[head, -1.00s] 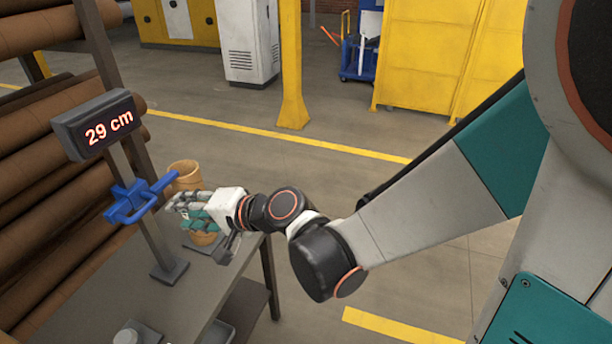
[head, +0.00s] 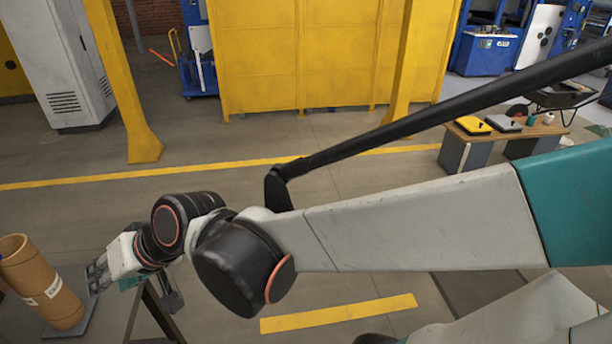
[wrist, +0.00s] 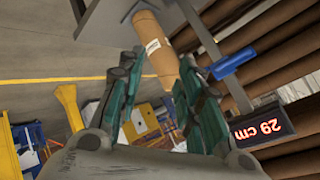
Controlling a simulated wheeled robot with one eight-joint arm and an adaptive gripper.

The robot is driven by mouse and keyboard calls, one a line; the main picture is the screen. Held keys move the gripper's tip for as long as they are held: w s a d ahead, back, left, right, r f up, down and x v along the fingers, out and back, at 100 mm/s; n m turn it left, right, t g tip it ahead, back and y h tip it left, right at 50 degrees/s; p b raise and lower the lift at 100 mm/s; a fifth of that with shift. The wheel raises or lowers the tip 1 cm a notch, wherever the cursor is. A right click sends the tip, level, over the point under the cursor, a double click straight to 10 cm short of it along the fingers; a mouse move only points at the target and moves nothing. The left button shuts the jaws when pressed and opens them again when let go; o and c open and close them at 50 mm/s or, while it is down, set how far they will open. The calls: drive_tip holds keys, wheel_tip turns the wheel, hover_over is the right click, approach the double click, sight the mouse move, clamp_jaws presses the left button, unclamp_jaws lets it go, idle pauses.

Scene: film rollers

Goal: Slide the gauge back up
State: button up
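In the wrist view the gauge shows as a blue handle (wrist: 233,63) on a grey post (wrist: 207,40), with a dark display (wrist: 263,125) reading 29 cm. The gauge is out of the head view. My gripper (head: 97,277) is beside the bench at the lower left of the head view. In the wrist view my gripper (wrist: 158,65) has its green fingers spread apart with nothing held. The blue handle lies just beyond and right of the right finger, apparently apart from it.
A brown cardboard tube (head: 42,285) stands on the bench (head: 112,312) next to my gripper; it also shows between the fingers in the wrist view (wrist: 155,48). Brown rolls (wrist: 285,75) lie behind the gauge. A yellow post (head: 128,95) rises beyond open floor.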

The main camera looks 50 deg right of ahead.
drive_tip(key=shift+s+d+f+n+h, duration=0.15)
drive_tip(key=shift+s+d+h, duration=0.1)
drive_tip(key=shift+s+d, duration=0.35)
drive_tip(key=shift+s+d+n+h, duration=0.15)
drive_tip(key=shift+s+d+h, duration=0.1)
drive_tip(key=shift+d, duration=0.55)
